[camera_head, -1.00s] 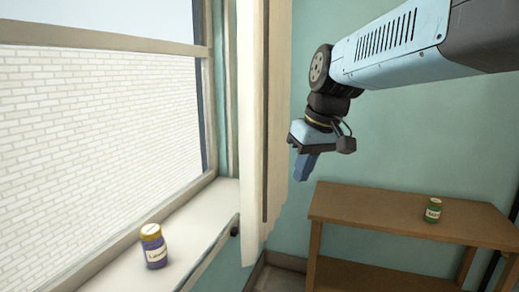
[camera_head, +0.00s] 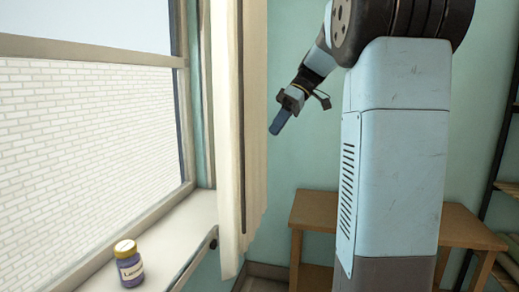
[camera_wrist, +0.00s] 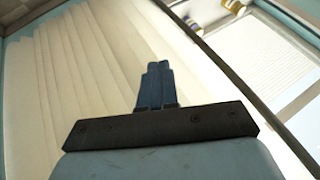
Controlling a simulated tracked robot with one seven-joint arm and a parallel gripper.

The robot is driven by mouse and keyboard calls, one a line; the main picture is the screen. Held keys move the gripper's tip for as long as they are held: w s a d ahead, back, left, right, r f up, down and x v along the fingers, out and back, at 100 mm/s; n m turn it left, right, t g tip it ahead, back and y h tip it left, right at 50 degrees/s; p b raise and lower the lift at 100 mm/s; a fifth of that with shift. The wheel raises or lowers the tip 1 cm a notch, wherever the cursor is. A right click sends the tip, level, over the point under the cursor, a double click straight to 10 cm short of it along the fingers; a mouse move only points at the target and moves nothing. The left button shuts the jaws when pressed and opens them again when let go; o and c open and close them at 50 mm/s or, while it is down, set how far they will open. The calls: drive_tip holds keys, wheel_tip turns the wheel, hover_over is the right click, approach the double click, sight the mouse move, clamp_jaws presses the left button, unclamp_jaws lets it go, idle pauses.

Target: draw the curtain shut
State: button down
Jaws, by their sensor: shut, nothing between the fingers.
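The cream curtain (camera_head: 257,130) hangs in folds, bunched at the right side of the window (camera_head: 90,120), which is uncovered. In the wrist view the curtain (camera_wrist: 90,60) fills the left and middle, with a dark strip along its right edge. My gripper (camera_head: 277,130) is just right of the curtain in the head view, pointing down and left. Its blue fingers (camera_wrist: 155,80) are pressed together and empty in the wrist view, in front of the curtain folds. I cannot tell whether they touch the cloth.
A purple jar with a yellow lid (camera_head: 128,262) stands on the white sill (camera_head: 185,235). A wooden table (camera_head: 312,210) stands behind my arm at the right, and a dark-framed shelf (camera_head: 500,190) is at the far right. Two jars (camera_wrist: 212,14) show at the top of the wrist view.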

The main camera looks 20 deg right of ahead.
drive_tip(key=s+a+f, duration=0.3)
drive_tip(key=a+f, duration=0.4)
drive_tip(key=a, duration=0.1)
drive_tip(key=shift+a+f, duration=0.35)
drive_tip(key=shift+a, duration=0.05)
drive_tip(key=shift+s+a, duration=0.1)
drive_tip(key=shift+s, duration=0.05)
